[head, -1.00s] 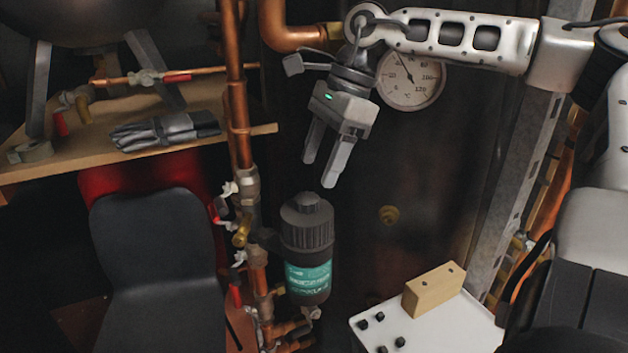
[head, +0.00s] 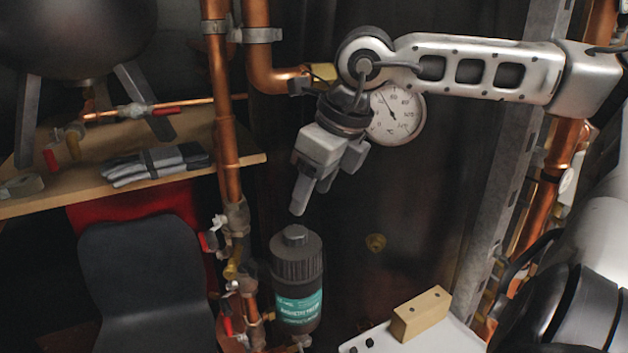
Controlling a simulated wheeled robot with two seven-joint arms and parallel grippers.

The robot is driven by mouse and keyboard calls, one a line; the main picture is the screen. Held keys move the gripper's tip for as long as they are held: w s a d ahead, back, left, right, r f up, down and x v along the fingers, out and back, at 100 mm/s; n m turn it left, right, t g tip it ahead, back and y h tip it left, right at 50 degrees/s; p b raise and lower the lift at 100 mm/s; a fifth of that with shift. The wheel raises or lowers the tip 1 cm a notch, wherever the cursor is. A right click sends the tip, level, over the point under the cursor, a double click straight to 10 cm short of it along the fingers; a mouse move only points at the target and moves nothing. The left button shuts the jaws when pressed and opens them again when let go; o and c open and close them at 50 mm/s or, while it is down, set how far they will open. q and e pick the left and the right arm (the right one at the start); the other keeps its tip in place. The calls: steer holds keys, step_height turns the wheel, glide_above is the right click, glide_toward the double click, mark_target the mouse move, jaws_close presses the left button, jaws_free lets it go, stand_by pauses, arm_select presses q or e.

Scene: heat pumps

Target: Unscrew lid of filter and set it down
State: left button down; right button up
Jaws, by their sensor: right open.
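The filter (head: 297,295) is a dark canister with a teal label, standing upright beside the copper pipes at the lower middle. Its ribbed black lid (head: 296,258), with a small knob on top, sits on the canister. My right gripper (head: 311,196) is open and empty. It points down just above the lid, with a small gap between the fingertips and the knob. My left gripper is not in view.
Vertical copper pipes (head: 226,120) with valves run close to the left of the filter. A white surface (head: 440,338) with a wooden block (head: 420,314) is at the lower right. A gauge (head: 396,115) hangs behind my right wrist. A black chair (head: 145,280) stands at left.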

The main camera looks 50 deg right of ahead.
mark_target(297, 231)
steer(key=b+x, duration=0.4)
steer(key=x, duration=0.3)
steer(key=shift+s, duration=0.15)
steer(key=shift+b+x, duration=0.95)
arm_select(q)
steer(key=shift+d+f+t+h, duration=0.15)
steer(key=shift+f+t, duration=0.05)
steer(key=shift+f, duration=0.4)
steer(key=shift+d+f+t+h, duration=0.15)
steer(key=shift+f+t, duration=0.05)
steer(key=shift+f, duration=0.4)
arm_select(e)
steer(key=c, duration=1)
steer(key=shift+r+n+y+p, duration=0.1)
steer(key=shift+n+y+p, duration=0.4)
steer(key=shift+n, duration=0.6)
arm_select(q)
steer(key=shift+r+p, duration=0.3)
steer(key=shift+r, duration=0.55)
arm_select(e)
steer(key=shift+n+g, duration=0.3)
steer(key=shift+n, duration=0.4)
